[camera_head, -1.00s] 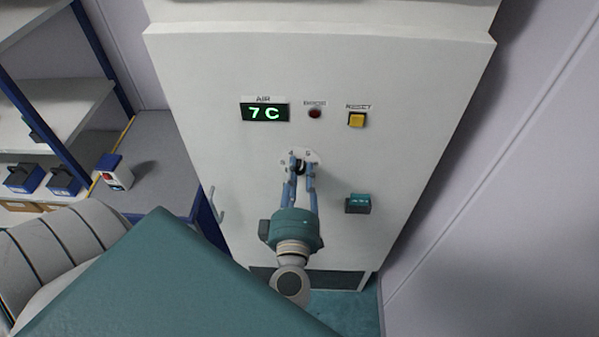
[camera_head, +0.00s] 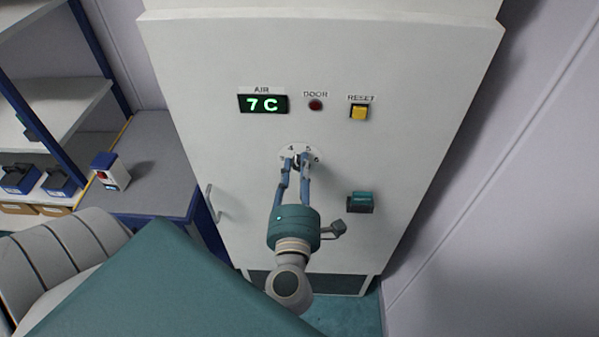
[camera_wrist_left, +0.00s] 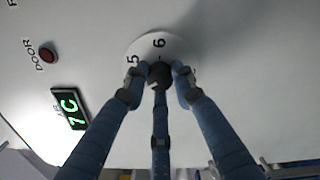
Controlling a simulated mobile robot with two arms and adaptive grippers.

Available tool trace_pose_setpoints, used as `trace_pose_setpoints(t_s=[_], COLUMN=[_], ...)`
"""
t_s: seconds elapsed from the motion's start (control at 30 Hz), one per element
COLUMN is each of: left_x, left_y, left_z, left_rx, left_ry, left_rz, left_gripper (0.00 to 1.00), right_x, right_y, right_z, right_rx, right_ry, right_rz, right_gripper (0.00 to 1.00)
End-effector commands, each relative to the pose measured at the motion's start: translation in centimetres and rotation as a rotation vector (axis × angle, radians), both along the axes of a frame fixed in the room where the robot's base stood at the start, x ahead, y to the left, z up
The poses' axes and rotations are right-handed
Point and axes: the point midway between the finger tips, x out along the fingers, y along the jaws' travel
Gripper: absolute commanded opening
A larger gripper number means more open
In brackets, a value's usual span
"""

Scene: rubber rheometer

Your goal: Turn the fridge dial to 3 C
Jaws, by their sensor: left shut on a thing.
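The fridge dial has a white round plate (camera_head: 299,147) with numbers on the fridge front; 4, 5 and 6 show above my fingers. In the left wrist view the plate (camera_wrist_left: 146,46) shows 5 and 6, and the dark knob (camera_wrist_left: 160,74) sits between my three blue fingers. My left gripper (camera_head: 296,160) is shut on the knob, and its fingers hide the lower part of the dial. The green display (camera_head: 263,104) under AIR reads 7 C; it also shows in the left wrist view (camera_wrist_left: 70,108). My right gripper is not in view.
A dark red DOOR lamp (camera_head: 315,105) and a yellow RESET button (camera_head: 359,112) sit above the dial. A teal box (camera_head: 360,202) is on the front at the right, a handle (camera_head: 213,203) at the left edge. A bench (camera_head: 160,165) stands left, a wall (camera_head: 500,200) right.

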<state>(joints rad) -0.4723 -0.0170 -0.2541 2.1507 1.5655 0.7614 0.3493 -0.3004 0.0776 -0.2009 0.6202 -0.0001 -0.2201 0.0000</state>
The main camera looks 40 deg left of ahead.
Motion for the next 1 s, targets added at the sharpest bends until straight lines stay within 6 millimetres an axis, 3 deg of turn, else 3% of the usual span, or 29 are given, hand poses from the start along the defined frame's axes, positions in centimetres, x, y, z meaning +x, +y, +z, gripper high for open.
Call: trace_pose_setpoints(t_s=[0.6,1.0], left_x=[-0.1,-0.1], left_y=[0.1,0.0], left_z=[-0.9,-1.0], left_rx=[-0.476,-0.647], left_ry=[-0.284,-0.382], left_rz=[0.008,0.009], left_gripper=[0.0,0.0], right_x=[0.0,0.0], right_y=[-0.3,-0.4], right_z=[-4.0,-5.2], right_rx=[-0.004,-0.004], right_ry=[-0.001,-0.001], right_rz=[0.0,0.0], right_gripper=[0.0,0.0])
